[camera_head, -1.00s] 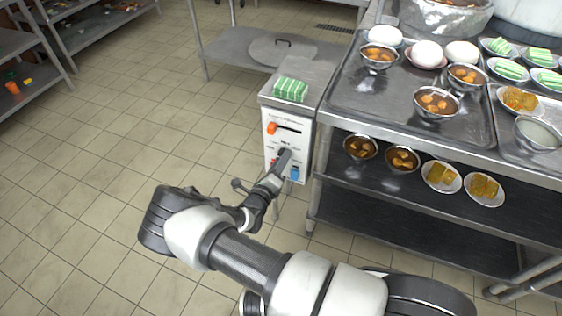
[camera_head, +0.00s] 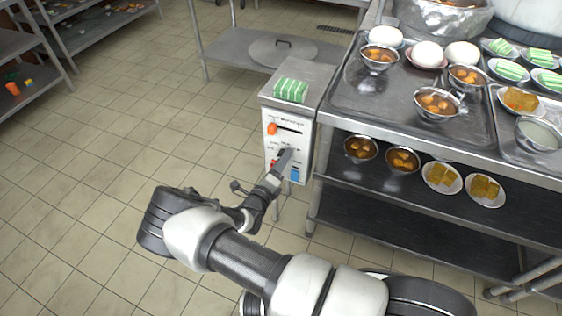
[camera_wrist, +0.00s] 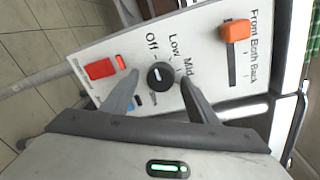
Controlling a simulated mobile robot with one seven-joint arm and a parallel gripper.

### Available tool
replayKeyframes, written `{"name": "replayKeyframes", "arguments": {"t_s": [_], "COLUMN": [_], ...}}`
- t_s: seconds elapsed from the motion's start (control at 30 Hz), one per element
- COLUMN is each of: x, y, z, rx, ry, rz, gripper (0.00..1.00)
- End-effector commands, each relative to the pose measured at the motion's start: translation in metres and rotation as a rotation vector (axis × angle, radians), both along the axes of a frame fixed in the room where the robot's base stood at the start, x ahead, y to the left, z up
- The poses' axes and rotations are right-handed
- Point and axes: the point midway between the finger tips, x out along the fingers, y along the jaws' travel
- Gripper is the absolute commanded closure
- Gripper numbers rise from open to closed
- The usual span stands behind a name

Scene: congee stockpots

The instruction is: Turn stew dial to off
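The stew dial (camera_wrist: 160,75) is a round black knob on a white control panel (camera_wrist: 205,60), with the words Off, Low and Mid printed around it. I cannot tell for sure which word its small pale mark faces. My gripper (camera_wrist: 157,82) is open, with one finger on each side of the dial; gaps show between the fingers and the knob. In the head view my gripper (camera_head: 283,160) is at the panel's front (camera_head: 291,137), and its finger hides the dial there.
An orange slider (camera_wrist: 236,31) labelled Front, Both, Back, a red switch (camera_wrist: 100,69) and a blue switch (camera_head: 295,174) sit near the dial. A green striped cloth (camera_head: 291,90) lies on top of the unit. A steel table (camera_head: 345,122) with bowls stands to the right.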

Motion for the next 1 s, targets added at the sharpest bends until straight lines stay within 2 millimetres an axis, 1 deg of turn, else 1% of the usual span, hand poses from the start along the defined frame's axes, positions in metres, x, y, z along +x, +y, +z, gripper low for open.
{"name": "replayKeyframes", "arguments": {"t_s": [0.23,0.37,0.47,0.8,1.0], "x": [0.000,-0.009,-0.025,-0.103,-0.141], "y": [0.001,0.005,0.011,0.040,0.053], "z": [0.001,0.003,0.006,0.013,0.016], "rx": [0.001,0.003,0.002,0.001,0.001], "ry": [-0.002,-0.002,-0.001,-0.001,-0.001], "rz": [0.000,0.002,0.003,0.004,0.003], "gripper": [0.47,0.47,0.47,0.47,0.47]}}
